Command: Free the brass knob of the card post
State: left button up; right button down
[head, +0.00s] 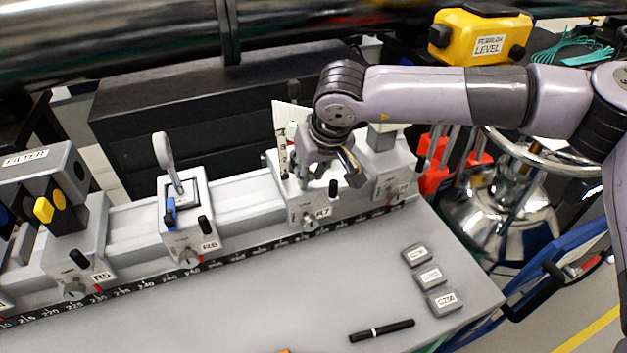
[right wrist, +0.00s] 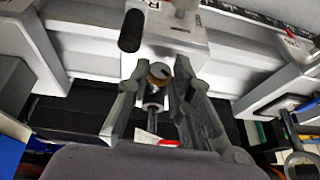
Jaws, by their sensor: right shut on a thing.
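The card post stands on the carrier marked R7 (head: 309,207) on the rail. Its white card (head: 288,113) sticks up just left of my right wrist. My right gripper (head: 329,168) reaches down over this carrier and hides much of the post. In the right wrist view the small round brass knob (right wrist: 160,72) lies between the two fingers of my right gripper (right wrist: 158,80), which are shut on it. A thin metal rod shows just below the knob there. My left gripper is not in view.
Carriers R6 (head: 189,230) and R5 (head: 78,270) sit further left on the rail, and another carrier (head: 392,172) is close on the right. A black pen (head: 382,331) and three small grey blocks (head: 430,277) lie on the otherwise mostly clear bench front.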

jog(key=shift+a+n+t+h+b, duration=0.3)
jog(key=shift+h+b, duration=0.5)
jog(key=shift+h, duration=0.2)
jog(key=shift+d, duration=0.1)
jog(key=c, duration=1.7)
grip_release()
jog(key=shift+s+r, duration=0.1)
jog(key=v, duration=1.1)
jog(key=shift+s+a+r, duration=0.2)
jog(key=shift+a+r, duration=0.05)
jog(key=shift+r, duration=0.1)
jog(key=shift+o, duration=0.3)
